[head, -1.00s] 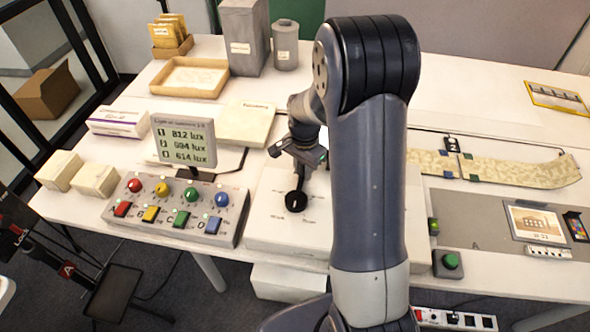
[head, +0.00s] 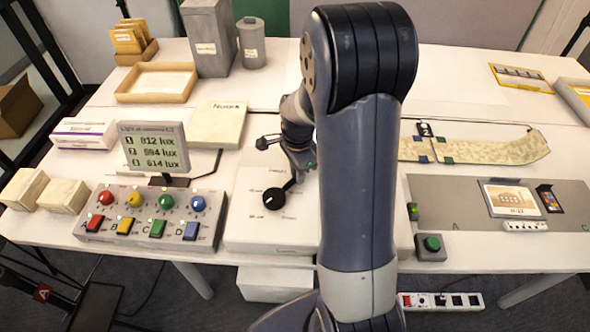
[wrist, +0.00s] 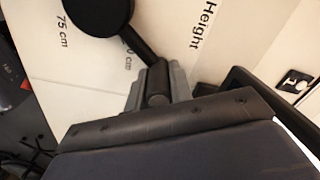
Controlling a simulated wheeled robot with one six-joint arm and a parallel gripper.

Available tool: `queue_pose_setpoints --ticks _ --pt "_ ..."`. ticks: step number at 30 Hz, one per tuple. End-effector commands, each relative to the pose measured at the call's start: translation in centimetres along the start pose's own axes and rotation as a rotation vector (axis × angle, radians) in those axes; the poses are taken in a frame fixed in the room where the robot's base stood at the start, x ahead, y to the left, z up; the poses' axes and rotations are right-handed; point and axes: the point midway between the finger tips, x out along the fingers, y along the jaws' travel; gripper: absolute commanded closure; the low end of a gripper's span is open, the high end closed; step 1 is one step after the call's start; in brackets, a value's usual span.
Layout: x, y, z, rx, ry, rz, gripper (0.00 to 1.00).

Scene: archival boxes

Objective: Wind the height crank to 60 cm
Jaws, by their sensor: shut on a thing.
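The height crank (head: 274,198) is a black round hub with a short arm, on a white box top. In the head view its arm points up and right, towards my gripper (head: 296,174). In the wrist view the crank (wrist: 97,14) shows at the upper left, and my gripper (wrist: 157,88) is shut on its handle knob. The printed "75 cm" mark (wrist: 62,35) is clear of the hub. A mark ending in "0 cm" (wrist: 130,55) is partly covered by the crank arm. The word "Height" (wrist: 203,25) is printed to the right.
Left of the crank stands a panel (head: 150,240) with coloured knobs and buttons, and a lux display (head: 153,148). A green button box (head: 431,247) and a patterned strip (head: 480,148) lie to the right. My arm hides the table's middle.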

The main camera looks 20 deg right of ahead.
Motion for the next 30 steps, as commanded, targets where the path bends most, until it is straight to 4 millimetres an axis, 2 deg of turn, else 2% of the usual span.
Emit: queue_pose_setpoints --ticks 14,15,21,30 --pt "0.06 0.31 0.11 -0.004 -0.002 0.007 1.00" --pt "0.06 0.31 0.11 -0.004 -0.002 0.007 0.76" --pt "0.05 0.26 0.06 -0.004 -0.001 0.006 0.60" --pt "-0.17 0.19 0.02 -0.003 0.000 0.003 0.58"
